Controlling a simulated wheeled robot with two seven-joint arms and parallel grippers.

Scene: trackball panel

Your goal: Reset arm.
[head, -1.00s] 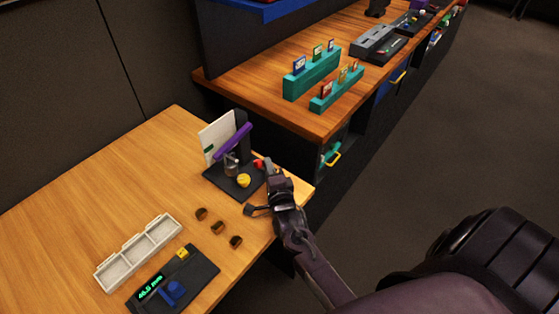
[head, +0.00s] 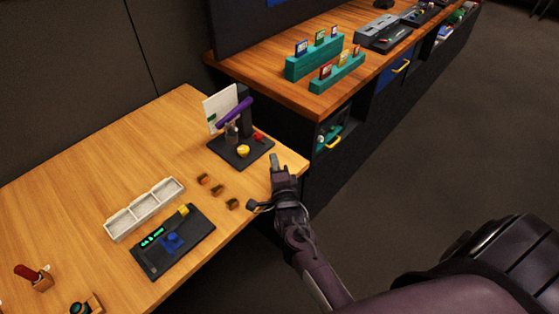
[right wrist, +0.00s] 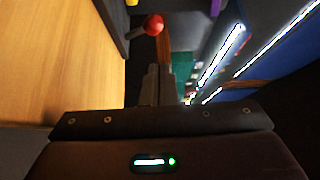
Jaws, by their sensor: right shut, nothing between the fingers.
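My right gripper (head: 277,164) is shut and empty in the head view, just off the right edge of the wooden table. It is apart from the dark panel (head: 228,158), which carries a yellow ball (head: 243,151), a red knob (head: 259,136), a purple bar (head: 234,111) and a white card (head: 219,105). In the right wrist view my shut fingers (right wrist: 157,72) show below the red ball-shaped knob (right wrist: 154,25), with a gap between them. My left gripper is not in view.
Near the panel are small brown pieces (head: 217,190), a white tray (head: 145,208) and a dark gauge board (head: 172,240). A red-handled item (head: 27,272) stands front left. A second bench holds teal racks (head: 314,60). Open floor lies to the right.

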